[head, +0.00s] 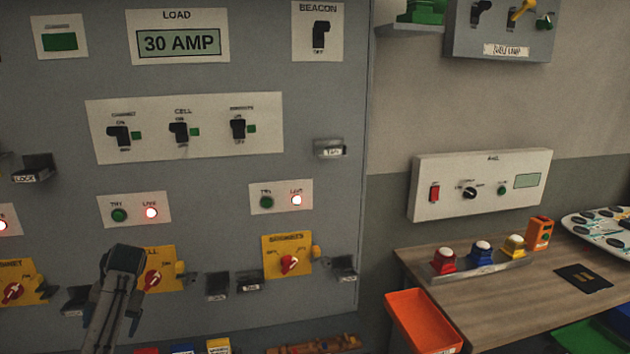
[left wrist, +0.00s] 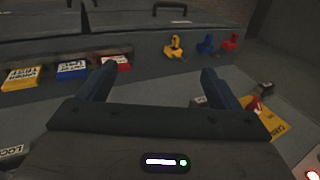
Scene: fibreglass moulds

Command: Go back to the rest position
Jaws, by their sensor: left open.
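My left gripper (head: 116,322) is in front of the lower part of the grey panel (head: 225,335) in the head view, covering part of a yellow switch plate (head: 160,262). In the left wrist view the left gripper (left wrist: 157,72) has its two dark fingers spread apart, with nothing held between them. Beyond the fingers lie yellow (left wrist: 22,78), blue (left wrist: 72,69) and red (left wrist: 116,62) tags on a grey surface. My right gripper is in neither view.
Small dark holders (head: 217,287) project from the panel. To the right stand a wooden table (head: 480,293) with red, blue and yellow buttons (head: 482,252), and an orange bin (head: 422,322). Yellow, blue and red padlocks (left wrist: 205,44) show in the left wrist view.

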